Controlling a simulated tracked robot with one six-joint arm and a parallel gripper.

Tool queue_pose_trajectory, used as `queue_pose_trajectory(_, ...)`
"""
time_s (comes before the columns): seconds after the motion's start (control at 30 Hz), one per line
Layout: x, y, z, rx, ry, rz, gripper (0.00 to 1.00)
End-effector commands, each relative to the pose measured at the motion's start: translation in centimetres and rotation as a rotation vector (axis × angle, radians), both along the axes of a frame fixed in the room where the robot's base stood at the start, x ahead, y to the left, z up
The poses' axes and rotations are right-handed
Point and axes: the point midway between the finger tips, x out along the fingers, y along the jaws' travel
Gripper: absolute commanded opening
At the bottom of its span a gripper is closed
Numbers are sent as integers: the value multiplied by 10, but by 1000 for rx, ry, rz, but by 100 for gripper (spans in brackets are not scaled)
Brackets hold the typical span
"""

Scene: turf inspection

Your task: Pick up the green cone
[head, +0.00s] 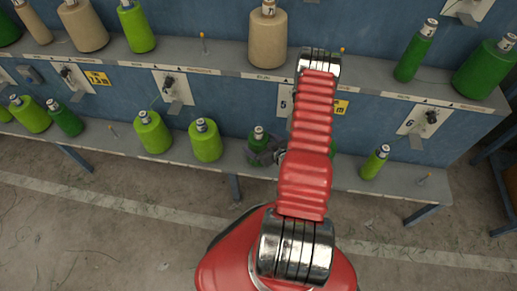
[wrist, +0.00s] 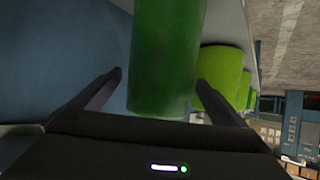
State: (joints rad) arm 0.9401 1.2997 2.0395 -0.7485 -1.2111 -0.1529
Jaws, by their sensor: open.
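A dark green cone (head: 258,138) with a silver top stands on the lower shelf, partly hidden by my gripper (head: 266,155). In the wrist view a dark green cone (wrist: 163,60) fills the middle, between the two spread fingers of my gripper (wrist: 160,82). The jaws are open, with a visible gap on each side of the cone. Another dark green cone (head: 66,121) stands further left on the lower shelf. Two more dark green cones, one slim (head: 413,57) and one wide (head: 485,68), are on the upper shelf at right.
Lime green cones (head: 205,143) (head: 153,134) stand left of my gripper, and a small one (head: 374,163) stands to the right. A beige cone (head: 267,40) is on the upper shelf (head: 225,58) above. Empty pegs (head: 422,179) stick up from the lower shelf (head: 345,178).

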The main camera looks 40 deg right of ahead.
Motion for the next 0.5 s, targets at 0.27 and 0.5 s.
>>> queue_pose_trajectory(0.27, 9, -1, -5, -1, -1, -1, 96)
queue_pose_trajectory(0.5, 9, -1, -5, -1, -1, -1, 96)
